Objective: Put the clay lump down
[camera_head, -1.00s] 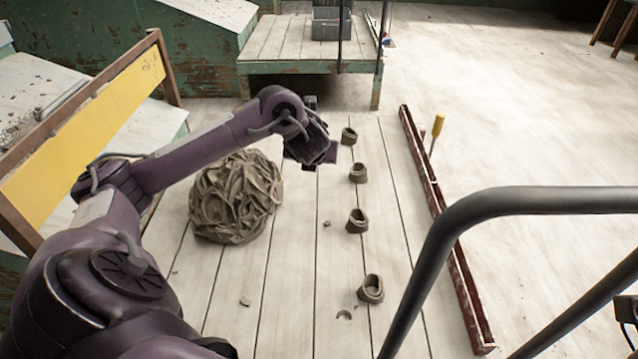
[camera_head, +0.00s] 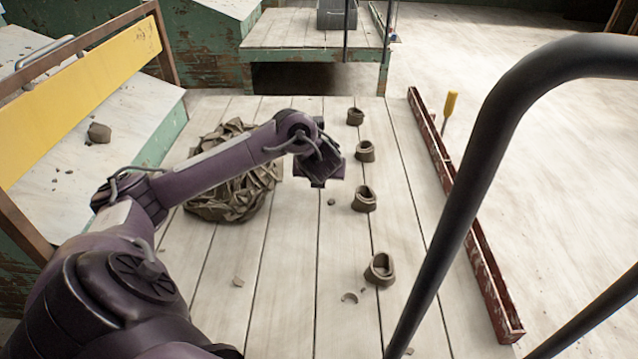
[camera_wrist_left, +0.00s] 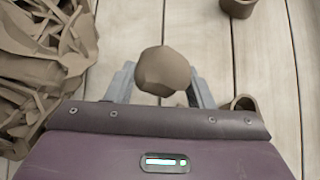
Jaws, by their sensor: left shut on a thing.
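My left gripper (camera_head: 320,178) hangs over the plank floor, between the trimmings pile and the row of clay rings. In the left wrist view, its two grey fingers are shut on a rounded brown clay lump (camera_wrist_left: 163,68), which is above the planks. I cannot tell how high. The gripper hides this lump in the head view. Another brown clay lump (camera_head: 99,132) rests on the pale sloped board at the left. My right gripper is not in view.
A heap of clay trimmings (camera_head: 228,205) lies left of the gripper. Several clay rings stand in a row to its right, one nearest me (camera_head: 380,268). A red trough (camera_head: 478,255) runs beyond them. A black rail (camera_head: 480,190) crosses the right foreground. Planks near me are mostly clear.

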